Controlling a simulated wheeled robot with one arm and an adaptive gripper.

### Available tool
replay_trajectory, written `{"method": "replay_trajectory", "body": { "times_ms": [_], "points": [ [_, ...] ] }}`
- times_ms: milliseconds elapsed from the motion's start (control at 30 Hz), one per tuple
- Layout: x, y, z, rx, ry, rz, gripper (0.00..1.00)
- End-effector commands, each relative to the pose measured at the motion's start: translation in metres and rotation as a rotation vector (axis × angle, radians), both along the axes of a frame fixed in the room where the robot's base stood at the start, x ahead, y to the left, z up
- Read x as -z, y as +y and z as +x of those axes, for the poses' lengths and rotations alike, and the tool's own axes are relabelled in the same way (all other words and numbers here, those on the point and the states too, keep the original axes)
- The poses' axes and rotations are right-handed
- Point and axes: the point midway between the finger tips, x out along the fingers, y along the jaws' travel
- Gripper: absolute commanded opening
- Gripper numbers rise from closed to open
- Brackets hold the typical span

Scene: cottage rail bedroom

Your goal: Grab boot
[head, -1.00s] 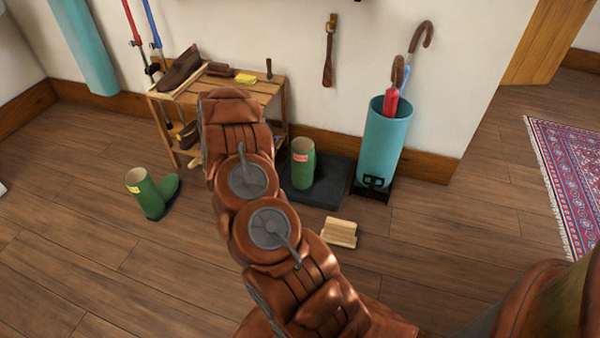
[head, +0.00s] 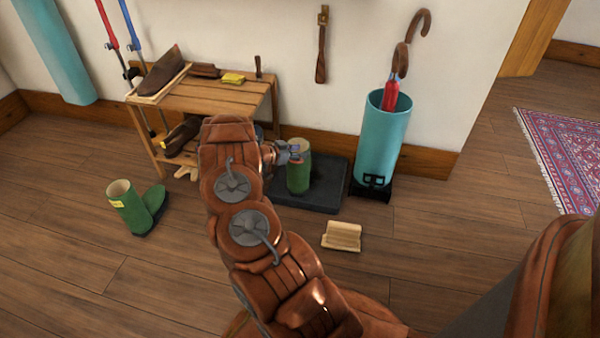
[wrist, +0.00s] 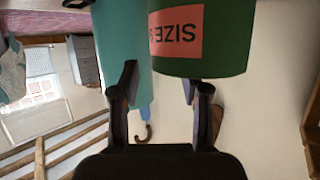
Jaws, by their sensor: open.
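A green boot (head: 299,178) stands upright on a dark mat (head: 325,188) beside the low wooden bench. My gripper (head: 288,152) is at its upper part in the head view. In the wrist view, which is upside down, the boot (wrist: 215,30) is close, with a red size label. My gripper (wrist: 160,86) is open there, its fingertips near the boot's rim; I cannot tell whether they straddle it. Another green boot (head: 130,207), with a yellow label, stands on the floor at the left. My arm hides part of the bench and mat.
A teal umbrella stand (head: 382,140) is close right of the mat; it also shows in the wrist view (wrist: 112,50). The wooden bench (head: 215,97) holds shoes and brushes. A small wooden block (head: 342,237) lies on the floor. Floor is clear at front left.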

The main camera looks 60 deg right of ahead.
Motion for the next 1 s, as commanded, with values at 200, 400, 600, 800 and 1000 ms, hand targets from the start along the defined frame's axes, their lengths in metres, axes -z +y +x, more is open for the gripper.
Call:
{"method": "replay_trajectory", "body": {
  "times_ms": [200,400,600,800,1000],
  "points": [
    [0.014,-0.024,-0.010,0.001,-0.001,0.001,0.46],
    [0.012,-0.026,-0.009,-0.001,-0.001,0.001,0.46],
    [0.012,-0.025,-0.009,0.000,0.000,0.001,0.30],
    [0.012,-0.025,-0.009,0.000,0.000,0.001,0.10],
    [0.012,-0.025,-0.009,0.000,-0.001,0.001,0.00]
  ]
}}
